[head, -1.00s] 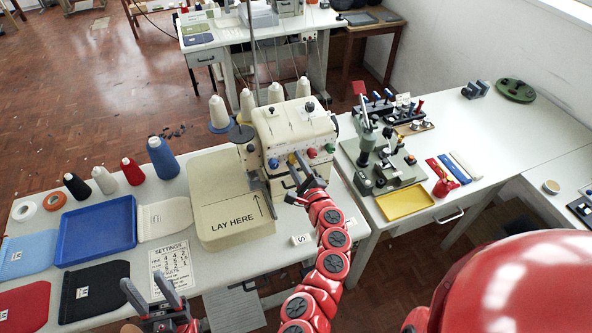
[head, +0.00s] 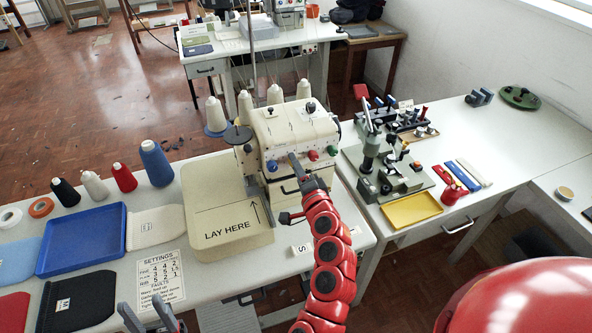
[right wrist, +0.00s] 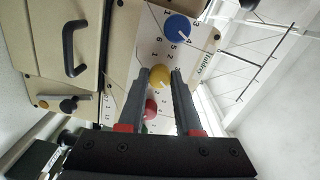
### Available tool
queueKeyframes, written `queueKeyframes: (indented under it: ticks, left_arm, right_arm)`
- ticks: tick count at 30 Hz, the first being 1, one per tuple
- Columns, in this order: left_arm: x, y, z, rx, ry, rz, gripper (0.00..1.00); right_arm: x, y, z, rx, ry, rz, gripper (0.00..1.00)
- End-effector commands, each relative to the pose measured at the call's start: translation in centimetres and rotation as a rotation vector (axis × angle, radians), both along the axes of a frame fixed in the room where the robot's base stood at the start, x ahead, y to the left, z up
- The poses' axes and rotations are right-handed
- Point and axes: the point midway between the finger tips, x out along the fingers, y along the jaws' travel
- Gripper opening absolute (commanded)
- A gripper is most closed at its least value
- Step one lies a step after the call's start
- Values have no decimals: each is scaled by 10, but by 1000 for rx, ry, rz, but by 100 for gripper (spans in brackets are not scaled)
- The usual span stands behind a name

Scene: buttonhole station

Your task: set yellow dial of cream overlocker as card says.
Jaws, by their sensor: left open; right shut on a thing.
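The cream overlocker (head: 290,125) stands on the white table with a row of coloured dials on its front. My right gripper (head: 294,158) is at this row and shut on the yellow dial. The yellow dial (right wrist: 160,77) shows between the fingertips in the right wrist view, with printed numbers around it; in the head view the gripper hides it. The white settings card (head: 160,275) lies on the table, with rows of numbers under SETTINGS and a FAULTS part below; some row names are too small to read surely. My left gripper (head: 151,318) is open and empty near the card.
A blue dial (head: 272,165), a red dial (head: 313,155) and a green dial sit beside the gripped one. The LAY HERE plate (head: 225,225) is clear. A blue tray (head: 82,240), thread cones and fabric pieces lie left. A yellow tray (head: 411,210) and a grey-green device stand right.

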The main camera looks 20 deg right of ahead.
Motion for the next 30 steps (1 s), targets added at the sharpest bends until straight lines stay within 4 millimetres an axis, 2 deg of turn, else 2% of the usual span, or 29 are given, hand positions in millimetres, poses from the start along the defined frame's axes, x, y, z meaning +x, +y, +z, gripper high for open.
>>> queueKeyframes:
  ticks: [10,26,27,30]
  left_arm:
    - [0,0,-11,0,0,0,50]
    - [0,0,-11,0,0,0,50]
    - [0,0,-11,0,0,0,50]
    - [0,0,-11,0,0,0,50]
  right_arm:
    - [0,1,-1,-136,-3,2,0]
    - [0,1,-1,-157,-3,1,0]
    - [0,0,-1,-157,-3,1,38]
    - [0,0,-1,-157,-3,1,56]
